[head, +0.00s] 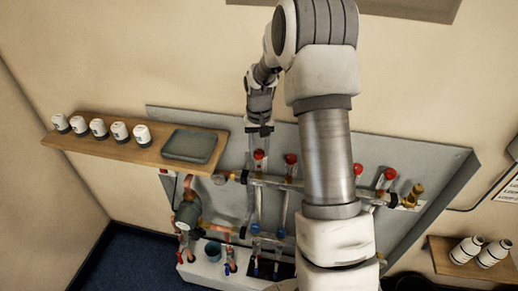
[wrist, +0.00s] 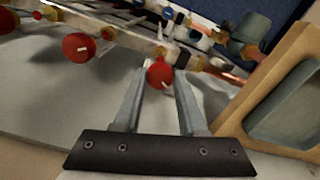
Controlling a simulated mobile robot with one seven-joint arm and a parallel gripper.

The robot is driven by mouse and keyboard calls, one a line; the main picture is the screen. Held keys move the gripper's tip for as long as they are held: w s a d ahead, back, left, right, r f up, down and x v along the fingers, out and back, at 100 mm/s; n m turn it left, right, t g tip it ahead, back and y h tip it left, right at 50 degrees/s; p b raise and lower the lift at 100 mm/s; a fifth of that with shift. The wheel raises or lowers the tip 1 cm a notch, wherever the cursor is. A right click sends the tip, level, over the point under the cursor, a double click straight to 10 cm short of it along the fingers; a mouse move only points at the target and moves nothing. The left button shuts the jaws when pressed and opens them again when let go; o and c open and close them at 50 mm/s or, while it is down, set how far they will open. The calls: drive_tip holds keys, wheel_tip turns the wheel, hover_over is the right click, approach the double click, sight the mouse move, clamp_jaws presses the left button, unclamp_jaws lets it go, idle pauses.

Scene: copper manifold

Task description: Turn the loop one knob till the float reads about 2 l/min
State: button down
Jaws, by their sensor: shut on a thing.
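The manifold's leftmost red knob (head: 259,155) sits on the upper rail, directly below my gripper (head: 259,143). In the wrist view the same red knob (wrist: 160,74), with a pale mark on its face, is between the two fingertips. My gripper (wrist: 162,80) is shut on it. I take it for the loop one knob, but no label is readable. A clear vertical tube (head: 257,208) runs below it in the head view. The float and its scale are too small to read.
More red knobs stand along the rail to the right, the nearest one (head: 291,159) close by. A wooden shelf (head: 150,152) with several white-topped cylinders and a grey tray (head: 190,146) is at left. A pump-like cylinder (head: 187,216) is below it. My arm hides part of the manifold.

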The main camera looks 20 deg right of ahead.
sight(259, 152)
drive_tip(key=shift+c, duration=2.3)
unclamp_jaws()
drive_tip(key=shift+r, duration=0.1)
wheel_tip(259, 152, up, 17)
drive_tip(key=shift+r+b, duration=0.15)
drive_tip(key=shift+b, duration=0.25)
